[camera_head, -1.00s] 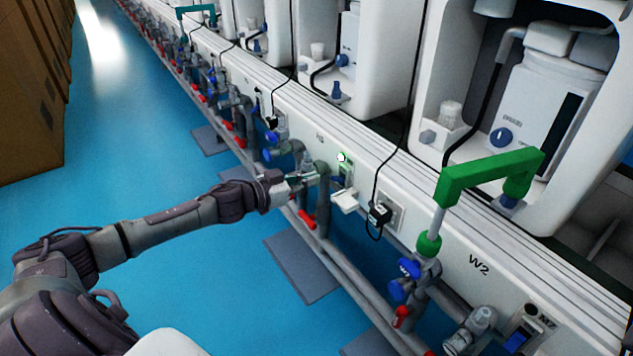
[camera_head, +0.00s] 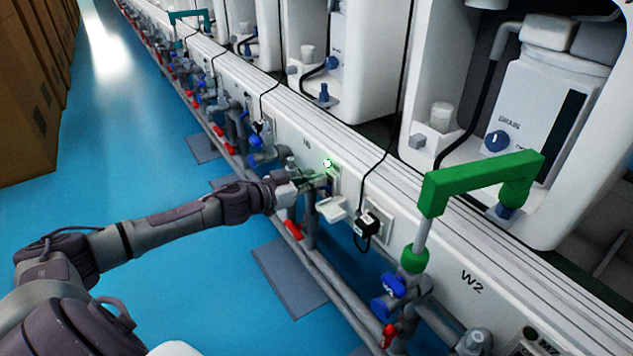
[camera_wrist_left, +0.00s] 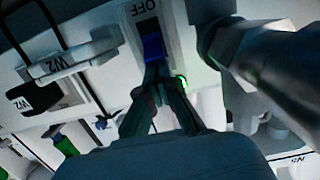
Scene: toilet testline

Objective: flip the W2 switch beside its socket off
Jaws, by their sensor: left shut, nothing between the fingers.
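The W2 switch has a blue rocker (camera_wrist_left: 153,46) in a pale plate with "OFF" printed at one end, seen in the left wrist view. A small green light (camera_wrist_left: 182,82) glows beside it; it also shows in the head view (camera_head: 327,163). My left gripper (camera_wrist_left: 157,71) is shut and empty, with its fingertips at the rocker's near end. I cannot tell whether they touch it. In the head view my left gripper (camera_head: 326,183) is at the panel and largely hides the switch. The socket (camera_head: 378,222) with a black plug (camera_head: 366,224) is to the right. My right gripper is out of view.
An open white flap (camera_head: 331,208) juts out between gripper and plug; it reads "W2" in the wrist view (camera_wrist_left: 72,62). Grey pipes with a blue valve (camera_head: 391,286) and a green arm (camera_head: 480,183) stand to the right. A thick pipe (camera_wrist_left: 270,65) is close beside the fingers. Blue floor is open at left.

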